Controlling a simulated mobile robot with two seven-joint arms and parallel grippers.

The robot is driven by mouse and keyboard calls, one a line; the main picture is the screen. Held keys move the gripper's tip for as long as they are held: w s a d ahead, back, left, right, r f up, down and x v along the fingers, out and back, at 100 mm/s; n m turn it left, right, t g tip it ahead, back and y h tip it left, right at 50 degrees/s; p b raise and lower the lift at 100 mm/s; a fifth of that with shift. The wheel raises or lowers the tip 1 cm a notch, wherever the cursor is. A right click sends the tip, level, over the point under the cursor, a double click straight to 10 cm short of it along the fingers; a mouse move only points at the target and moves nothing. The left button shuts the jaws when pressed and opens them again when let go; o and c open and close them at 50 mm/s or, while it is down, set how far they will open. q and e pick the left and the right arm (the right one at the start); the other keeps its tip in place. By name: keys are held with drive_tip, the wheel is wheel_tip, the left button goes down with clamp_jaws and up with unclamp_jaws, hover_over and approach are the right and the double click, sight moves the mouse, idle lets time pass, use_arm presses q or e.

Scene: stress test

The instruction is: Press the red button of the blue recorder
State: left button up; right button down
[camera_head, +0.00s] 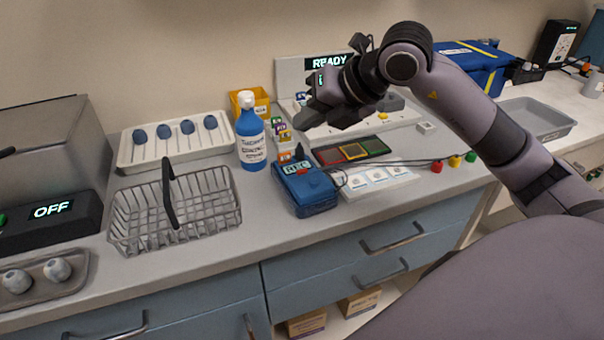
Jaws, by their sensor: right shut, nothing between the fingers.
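The blue recorder (306,194) stands on the grey counter near its front edge, in the middle of the head view. A small lit panel and some orange-red and dark parts show on its top and back. They are too small to tell which one is the red button. My right gripper (308,116) is shut and empty. In the picture it is above and slightly right of the recorder, apart from it. My left gripper is not in view.
A blue bottle (251,145) stands behind the recorder. A wire basket (205,208) with a raised dark handle stands to the left. A pad with red, yellow and green fields (376,146), a white tray (384,186) and dark cables lie to the right. My right arm crosses above the counter.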

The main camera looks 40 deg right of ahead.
drive_tip(key=b, duration=0.4)
hover_over(302, 172)
drive_tip(key=f, duration=0.4)
drive_tip(key=d+f, duration=0.1)
drive_tip(key=f, duration=0.1)
drive_tip(key=shift+s+f, duration=0.1)
drive_tip(key=shift+s, duration=0.1)
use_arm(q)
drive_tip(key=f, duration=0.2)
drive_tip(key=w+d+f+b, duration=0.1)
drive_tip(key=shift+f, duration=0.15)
use_arm(e)
drive_tip(key=shift+f, duration=0.35)
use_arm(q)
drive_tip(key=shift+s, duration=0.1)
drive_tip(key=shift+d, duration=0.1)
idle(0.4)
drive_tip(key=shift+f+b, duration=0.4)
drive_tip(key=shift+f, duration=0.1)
use_arm(e)
drive_tip(key=shift+f, duration=0.4)
